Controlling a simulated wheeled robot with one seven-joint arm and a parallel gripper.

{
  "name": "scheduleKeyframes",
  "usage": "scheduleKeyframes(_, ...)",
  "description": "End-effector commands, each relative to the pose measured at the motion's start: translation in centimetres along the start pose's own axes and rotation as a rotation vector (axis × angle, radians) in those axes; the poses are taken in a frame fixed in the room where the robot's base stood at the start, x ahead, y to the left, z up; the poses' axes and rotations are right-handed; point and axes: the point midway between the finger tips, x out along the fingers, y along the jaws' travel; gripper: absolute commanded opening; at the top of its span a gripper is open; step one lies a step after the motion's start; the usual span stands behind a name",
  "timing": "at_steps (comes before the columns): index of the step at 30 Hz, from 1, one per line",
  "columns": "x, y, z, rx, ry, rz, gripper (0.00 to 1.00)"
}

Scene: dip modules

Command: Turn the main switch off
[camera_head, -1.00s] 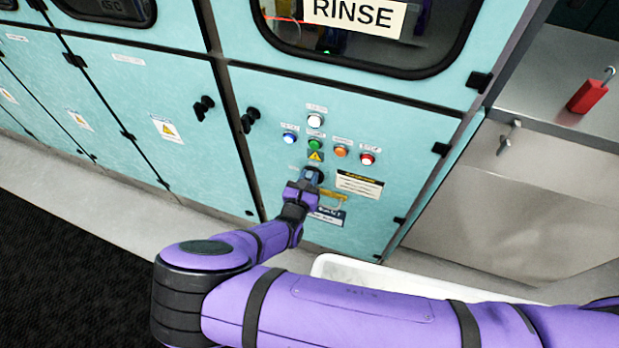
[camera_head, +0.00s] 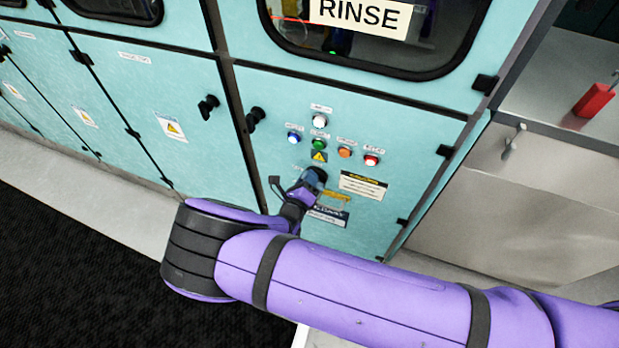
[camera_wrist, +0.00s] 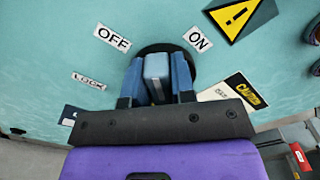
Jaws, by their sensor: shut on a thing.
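The main switch (camera_wrist: 168,49) is a dark round rotary switch on the turquoise cabinet panel, below the coloured buttons; it also shows in the head view (camera_head: 317,171). In the wrist view, my gripper (camera_wrist: 156,80) has its two blue fingers on either side of the switch's grey-blue handle, shut on it. An OFF label (camera_wrist: 112,38) is at upper left of the switch, an ON label (camera_wrist: 198,39) at upper right and a LOCK label (camera_wrist: 89,81) at lower left. The fingers hide part of the handle, and I cannot tell which label it points to.
White, blue, green, orange and red buttons (camera_head: 320,121) sit above the switch, with a yellow warning triangle (camera_head: 319,156) between. A caution label (camera_head: 362,185) is to the right. A red padlock (camera_head: 594,100) rests on the metal counter at right. Black door knobs (camera_head: 207,106) stick out at left.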

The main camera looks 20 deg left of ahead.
Motion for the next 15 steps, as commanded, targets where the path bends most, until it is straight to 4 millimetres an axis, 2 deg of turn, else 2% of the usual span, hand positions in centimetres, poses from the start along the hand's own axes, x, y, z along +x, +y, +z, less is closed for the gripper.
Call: scheduleKeyframes(15, 0.0, 0.9, -0.21, -0.46, 0.001, 0.0, 0.0)
